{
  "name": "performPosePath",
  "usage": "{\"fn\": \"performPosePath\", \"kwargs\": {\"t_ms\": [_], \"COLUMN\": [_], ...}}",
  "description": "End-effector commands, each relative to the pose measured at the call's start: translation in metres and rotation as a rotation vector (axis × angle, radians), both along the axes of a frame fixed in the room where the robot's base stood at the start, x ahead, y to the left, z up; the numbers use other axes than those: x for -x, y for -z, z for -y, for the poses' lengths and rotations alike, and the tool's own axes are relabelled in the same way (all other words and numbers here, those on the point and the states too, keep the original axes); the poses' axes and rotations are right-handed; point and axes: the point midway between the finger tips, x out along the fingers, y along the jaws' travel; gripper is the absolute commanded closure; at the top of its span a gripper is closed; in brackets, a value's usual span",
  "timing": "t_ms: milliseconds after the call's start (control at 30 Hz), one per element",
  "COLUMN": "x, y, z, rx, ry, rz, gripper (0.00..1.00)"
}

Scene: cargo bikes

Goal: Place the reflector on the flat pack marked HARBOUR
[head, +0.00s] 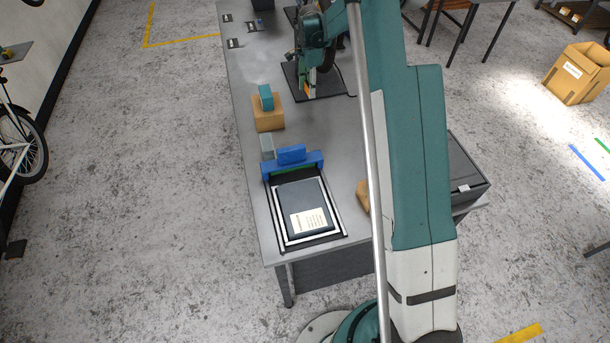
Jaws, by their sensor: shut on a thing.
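My gripper (311,80) is over a black mat (330,88) in the back half of the grey bench. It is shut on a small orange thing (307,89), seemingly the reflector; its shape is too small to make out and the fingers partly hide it. A dark grey flat pack (290,197) lies in a white-edged frame at the near end of the bench. It has a cream label (309,221) whose print is too small to read, so I cannot tell if it says HARBOUR. My gripper is well apart from this pack.
A blue bar (310,163) stands at the pack's far edge, with a blue block (291,154) and a grey block (267,146) by it. A wooden block (268,122) bears a teal piece (266,97). A dark box (462,165) is right of my arm.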

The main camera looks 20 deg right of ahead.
Motion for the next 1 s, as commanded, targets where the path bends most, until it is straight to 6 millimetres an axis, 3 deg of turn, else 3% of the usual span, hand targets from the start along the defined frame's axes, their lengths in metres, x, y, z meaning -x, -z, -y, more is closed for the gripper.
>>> {"fn": "performPosePath", "kwargs": {"t_ms": [367,1000], "x": [0.032,0.143], "y": [-0.013,-0.043], "z": [-0.020,-0.076], "rx": [0.000,0.000], "ry": [0.006,0.029], "rz": [0.000,0.000], "gripper": [0.72,0.72]}}
